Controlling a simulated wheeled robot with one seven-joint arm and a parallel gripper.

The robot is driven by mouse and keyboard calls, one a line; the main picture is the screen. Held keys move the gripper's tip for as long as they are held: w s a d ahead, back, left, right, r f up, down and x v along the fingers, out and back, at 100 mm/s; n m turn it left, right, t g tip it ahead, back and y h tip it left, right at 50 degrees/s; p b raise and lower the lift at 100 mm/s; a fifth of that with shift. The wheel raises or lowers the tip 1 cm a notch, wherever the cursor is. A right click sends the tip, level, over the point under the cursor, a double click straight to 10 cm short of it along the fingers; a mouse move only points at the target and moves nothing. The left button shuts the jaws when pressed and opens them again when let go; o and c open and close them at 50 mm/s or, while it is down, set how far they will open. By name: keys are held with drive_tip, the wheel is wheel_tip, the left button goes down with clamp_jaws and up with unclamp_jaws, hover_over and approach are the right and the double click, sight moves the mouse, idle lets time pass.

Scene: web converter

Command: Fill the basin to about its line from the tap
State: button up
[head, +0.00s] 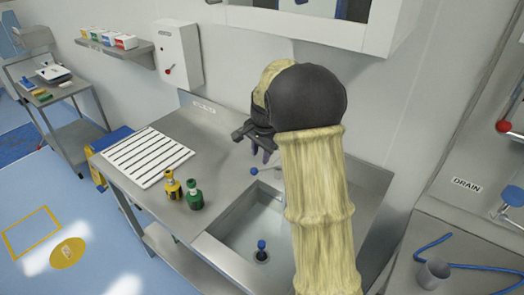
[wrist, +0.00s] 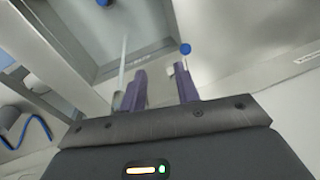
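The steel basin (head: 240,228) is set into the counter, partly hidden by my arm; its inside also shows in the wrist view (wrist: 150,30). I cannot make out water in it. A blue-knobbed plug (head: 262,245) stands at the basin's bottom. The tap's lever has a blue ball (head: 254,171), also seen in the wrist view (wrist: 185,48). A thin pale spout (wrist: 123,62) shows left of it. My gripper (head: 262,148) is above and behind the lever. Its purple fingers are apart and empty (wrist: 160,78); the ball appears just beyond the right finger.
A wall cabinet (head: 340,25) hangs above. A grey cup (head: 433,272) and blue tube (head: 470,267) lie on the right counter by the DRAIN label.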

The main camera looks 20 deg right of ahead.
drive_tip(key=s+a+f+n, duration=0.1)
drive_tip(key=s+a+n, duration=0.2)
drive_tip(key=s, duration=0.9)
drive_tip(key=s+a+f+n, duration=0.2)
drive_tip(key=s+n, duration=0.7)
drive_tip(key=s, duration=0.3)
drive_tip(key=shift+s+a+f, duration=0.2)
drive_tip(key=shift+s+a, duration=0.1)
drive_tip(key=shift+a, duration=0.1)
drive_tip(key=shift+w, duration=0.15)
